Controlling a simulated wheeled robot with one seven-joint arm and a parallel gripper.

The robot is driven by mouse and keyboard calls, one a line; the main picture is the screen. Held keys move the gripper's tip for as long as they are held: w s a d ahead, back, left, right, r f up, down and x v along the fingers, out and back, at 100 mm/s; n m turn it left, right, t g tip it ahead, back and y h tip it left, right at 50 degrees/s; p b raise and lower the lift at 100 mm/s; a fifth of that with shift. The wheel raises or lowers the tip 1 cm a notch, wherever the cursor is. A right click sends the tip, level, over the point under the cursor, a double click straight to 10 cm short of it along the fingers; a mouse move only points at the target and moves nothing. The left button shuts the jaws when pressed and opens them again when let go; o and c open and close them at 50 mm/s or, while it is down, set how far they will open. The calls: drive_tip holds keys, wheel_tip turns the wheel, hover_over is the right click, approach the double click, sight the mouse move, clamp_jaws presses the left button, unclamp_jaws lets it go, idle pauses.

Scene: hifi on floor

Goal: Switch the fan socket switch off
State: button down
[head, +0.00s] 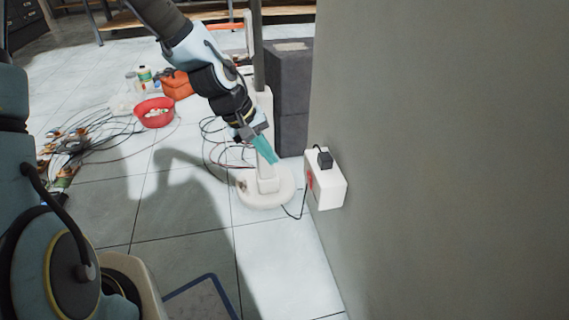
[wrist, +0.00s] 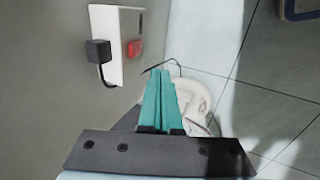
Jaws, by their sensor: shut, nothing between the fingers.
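The white socket box (head: 329,188) is fixed low on the grey wall, with a black plug (head: 325,160) in its top face. A red switch shows on its side (head: 310,180). In the wrist view the socket box (wrist: 121,68) is at the upper left, with the black plug (wrist: 98,51) and the lit-looking red switch (wrist: 134,48). My gripper (head: 267,153) is shut and empty, its teal fingers apart from the box, to its left in the head view. In the wrist view the fingertips (wrist: 160,82) are below and right of the switch. The white fan base (head: 265,188) stands behind the fingers.
The fan's cord (head: 297,212) runs from its base to the box. A dark grey block (head: 292,100) stands behind the fan by the wall. A red bowl (head: 154,112) and tangled cables (head: 85,135) lie at left.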

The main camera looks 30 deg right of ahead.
sight(309, 180)
drive_tip(key=s+d+f+b, duration=0.2)
drive_tip(key=d+f+b, duration=0.3)
drive_tip(key=d+f, duration=0.2)
drive_tip(key=shift+s+f, duration=0.35)
drive_tip(key=shift+s, duration=0.05)
drive_tip(key=shift+w+d, duration=0.1)
